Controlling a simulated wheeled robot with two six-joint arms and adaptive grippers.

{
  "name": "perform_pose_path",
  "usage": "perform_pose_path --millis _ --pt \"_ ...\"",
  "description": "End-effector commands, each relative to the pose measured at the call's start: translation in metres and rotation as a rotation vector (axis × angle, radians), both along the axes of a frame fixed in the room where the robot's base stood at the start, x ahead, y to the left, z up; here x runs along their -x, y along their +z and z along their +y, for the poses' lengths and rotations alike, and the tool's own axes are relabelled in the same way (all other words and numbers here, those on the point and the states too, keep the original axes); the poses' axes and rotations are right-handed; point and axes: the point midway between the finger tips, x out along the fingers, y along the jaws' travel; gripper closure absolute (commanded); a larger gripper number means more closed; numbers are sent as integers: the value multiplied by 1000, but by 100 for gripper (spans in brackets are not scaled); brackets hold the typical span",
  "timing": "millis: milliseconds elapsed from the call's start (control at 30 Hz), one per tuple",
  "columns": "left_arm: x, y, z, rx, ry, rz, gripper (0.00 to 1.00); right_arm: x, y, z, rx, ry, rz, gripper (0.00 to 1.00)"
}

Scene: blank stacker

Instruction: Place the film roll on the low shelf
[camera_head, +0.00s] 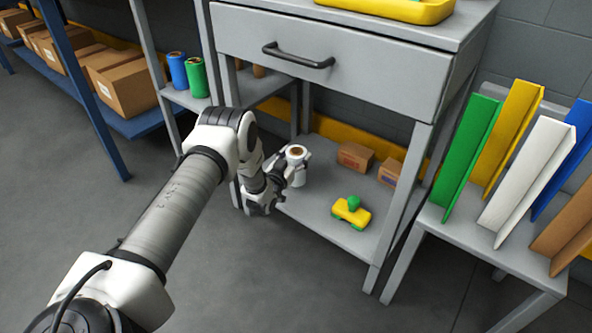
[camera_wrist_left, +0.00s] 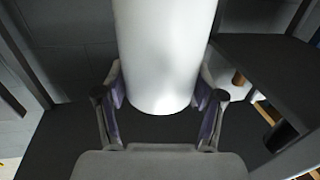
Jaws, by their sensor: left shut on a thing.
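The film roll (camera_head: 297,151) is a small white cylinder with a brown core at its top end. The roll looks upright. My right gripper is not in view.
On the low shelf are a yellow and green toy-like item (camera_head: 351,211) and two small cardboard boxes (camera_head: 355,156). A grey drawer (camera_head: 330,60) overhangs the shelf, with legs at its corners. Blue and green rolls (camera_head: 196,78) stand on a side shelf to the left.

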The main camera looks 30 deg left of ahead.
Motion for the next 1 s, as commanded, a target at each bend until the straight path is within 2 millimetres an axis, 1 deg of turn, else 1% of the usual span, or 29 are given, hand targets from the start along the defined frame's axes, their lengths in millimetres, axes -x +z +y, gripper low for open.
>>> perform_pose_path --millis 33,100,200,233,267,433,567,600,633,667,1000 --pt "-5 -2 5 -3 1 -6 85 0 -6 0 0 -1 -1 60" --pt "-4 -21 4 -2 -1 -1 85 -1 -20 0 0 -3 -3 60" --pt "-4 -37 4 -1 0 -2 85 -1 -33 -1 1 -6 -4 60" --pt "-4 -38 4 -1 0 -2 85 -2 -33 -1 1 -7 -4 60" --pt "-4 -37 4 -1 0 -3 92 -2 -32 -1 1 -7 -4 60" --pt "-4 -34 3 -1 0 -2 92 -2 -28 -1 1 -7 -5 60" --pt "-4 -38 3 -1 0 -2 93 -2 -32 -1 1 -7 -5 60" --pt "-4 -38 3 -1 0 -1 25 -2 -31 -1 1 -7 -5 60" --pt "-4 -38 3 -1 0 -1 14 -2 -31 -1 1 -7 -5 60" --pt "-4 -38 3 -1 0 -1 7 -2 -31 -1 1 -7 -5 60" --pt "-4 -36 3 -1 0 -1 7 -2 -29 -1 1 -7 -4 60"
